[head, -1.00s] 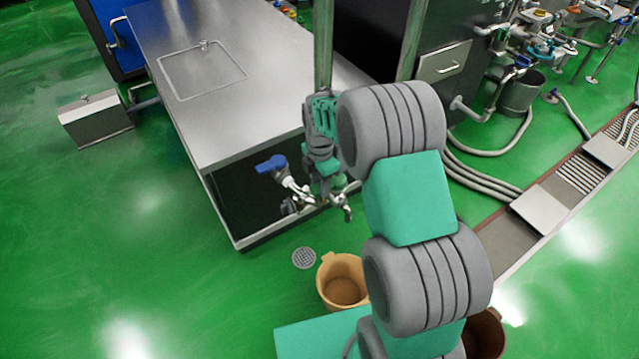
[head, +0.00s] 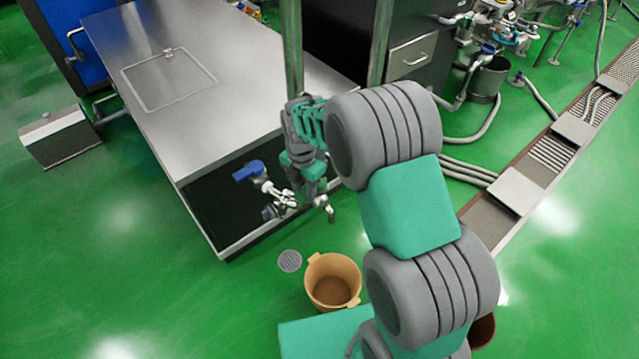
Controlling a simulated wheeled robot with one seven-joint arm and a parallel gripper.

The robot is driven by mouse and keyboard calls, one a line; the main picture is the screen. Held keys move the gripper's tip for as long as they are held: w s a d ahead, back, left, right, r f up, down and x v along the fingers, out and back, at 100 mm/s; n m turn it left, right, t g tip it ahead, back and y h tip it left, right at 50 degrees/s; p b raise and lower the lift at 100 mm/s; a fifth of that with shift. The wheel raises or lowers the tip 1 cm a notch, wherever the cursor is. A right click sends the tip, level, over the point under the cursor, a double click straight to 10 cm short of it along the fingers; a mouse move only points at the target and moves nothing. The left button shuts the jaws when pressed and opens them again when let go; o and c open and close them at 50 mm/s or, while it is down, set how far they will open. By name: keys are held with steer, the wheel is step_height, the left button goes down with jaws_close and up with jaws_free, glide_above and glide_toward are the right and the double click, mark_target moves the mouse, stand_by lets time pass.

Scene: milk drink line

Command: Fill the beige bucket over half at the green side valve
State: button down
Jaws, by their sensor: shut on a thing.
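The beige bucket (head: 313,288) stands upright on the green floor, in front of the steel tank's near corner. Its inside looks brown, and I see no clear milk level in it. My gripper (head: 312,188) is at the side valve and shut on its handle, which the fingers mostly hide. The valve's metal spout (head: 330,212) points down just below the gripper. In the picture it lies above the bucket's far rim; I cannot tell whether it is directly over the opening. No stream shows clearly.
A second valve with a blue handle (head: 248,171) is left of my gripper. A round floor drain (head: 290,261) lies beside the bucket. The steel tank (head: 200,130) stands behind. A reddish-brown bucket (head: 483,331) is partly hidden by my arm.

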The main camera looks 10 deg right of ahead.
mark_target(304, 194)
steer(key=shift+d, duration=0.1)
steer(key=c, duration=1)
jaws_free()
steer(key=shift+o, duration=0.2)
step_height(304, 194, up, 8)
steer(key=shift+f, duration=0.1)
steer(key=shift+s, duration=0.1)
steer(key=shift+c, duration=0.5)
